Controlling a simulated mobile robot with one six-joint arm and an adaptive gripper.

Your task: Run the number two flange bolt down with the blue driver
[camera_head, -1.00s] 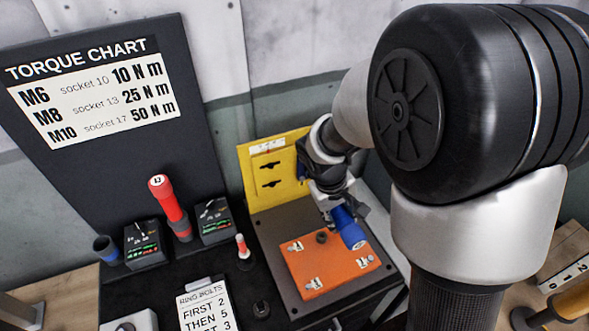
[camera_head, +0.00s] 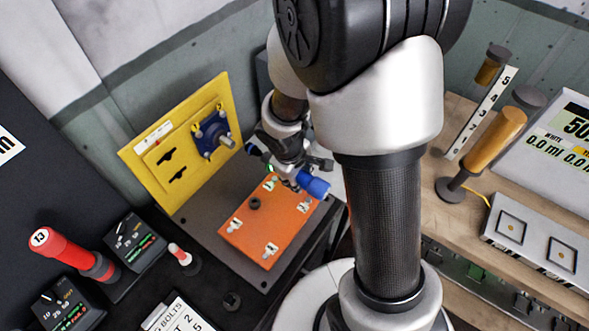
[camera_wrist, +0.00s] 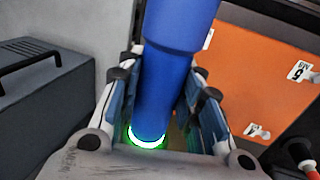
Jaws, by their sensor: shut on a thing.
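The blue driver (camera_head: 313,186) is held in my gripper (camera_head: 292,170) above the far right part of the orange flange plate (camera_head: 262,232). In the wrist view my gripper (camera_wrist: 160,115) is shut around the blue driver (camera_wrist: 170,70), and a green ring (camera_wrist: 148,141) glows at one end of it. A small green glow (camera_head: 270,183) also shows by the plate's far corner. Numbered white tags mark the plate's bolts; the wrist view shows a tag with 5 (camera_wrist: 300,70). The number two bolt cannot be made out, nor whether the driver touches a bolt.
A yellow panel (camera_head: 150,160) with a blue part (camera_head: 212,135) and protruding shaft stands behind the plate. A red driver marked 13 (camera_head: 65,250) and two dark display boxes stand at left.

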